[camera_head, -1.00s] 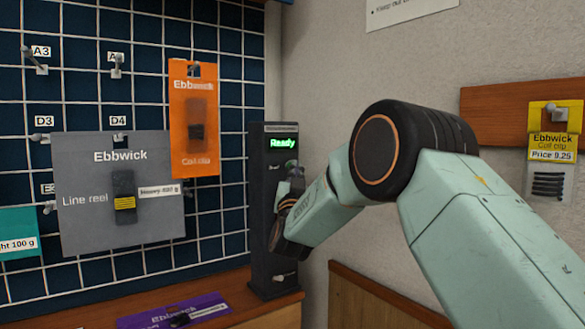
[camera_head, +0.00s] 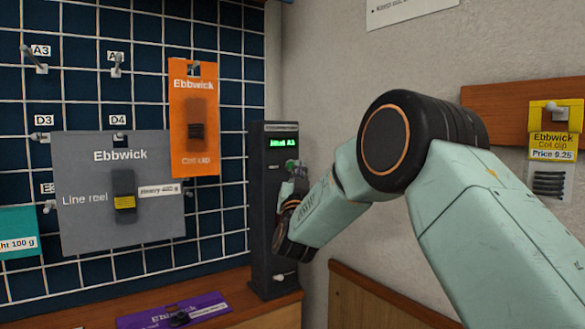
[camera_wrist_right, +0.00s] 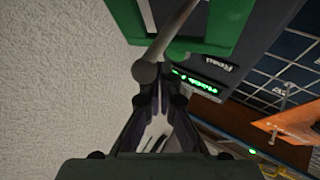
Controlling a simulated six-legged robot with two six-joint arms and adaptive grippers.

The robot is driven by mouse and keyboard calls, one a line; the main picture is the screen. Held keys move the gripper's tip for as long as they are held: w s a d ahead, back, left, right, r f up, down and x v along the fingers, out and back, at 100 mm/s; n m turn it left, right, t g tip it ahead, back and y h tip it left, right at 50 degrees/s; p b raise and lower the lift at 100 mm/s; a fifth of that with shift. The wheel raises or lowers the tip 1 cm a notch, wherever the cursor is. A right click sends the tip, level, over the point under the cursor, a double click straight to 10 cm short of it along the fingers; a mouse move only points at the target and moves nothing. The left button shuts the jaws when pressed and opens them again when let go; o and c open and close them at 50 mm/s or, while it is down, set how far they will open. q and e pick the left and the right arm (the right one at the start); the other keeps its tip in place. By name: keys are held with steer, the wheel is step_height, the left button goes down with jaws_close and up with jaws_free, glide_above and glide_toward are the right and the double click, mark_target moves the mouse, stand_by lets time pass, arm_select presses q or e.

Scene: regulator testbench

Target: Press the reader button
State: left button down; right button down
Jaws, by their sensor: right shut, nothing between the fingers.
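The reader is a tall dark box (camera_head: 268,215) standing on a wooden ledge by the corner. Its small screen (camera_head: 284,142) shows green text that seems to end in "A3". A green button (camera_head: 291,165) shows below the screen, partly behind my gripper. My right gripper (camera_head: 298,176) is shut and empty, just right of and below the button; I cannot tell if they touch. In the right wrist view its joined fingertips (camera_wrist_right: 150,72) are close to the reader's face (camera_wrist_right: 248,45), near a large green area and a "Read" label. My left gripper is not in view.
A grid panel (camera_head: 225,100) with hooks holds an orange Ebbwick card (camera_head: 193,145) and a grey Line reel card (camera_head: 90,215). A purple pack (camera_head: 175,311) lies on the ledge. A yellow Coil clip card (camera_head: 552,145) hangs on the right wall.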

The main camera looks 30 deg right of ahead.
steer(key=shift+s, duration=0.15)
steer(key=s, duration=0.5)
steer(key=shift+d, duration=0.2)
stand_by(0.3)
steer(key=shift+f, duration=0.1)
stand_by(0.4)
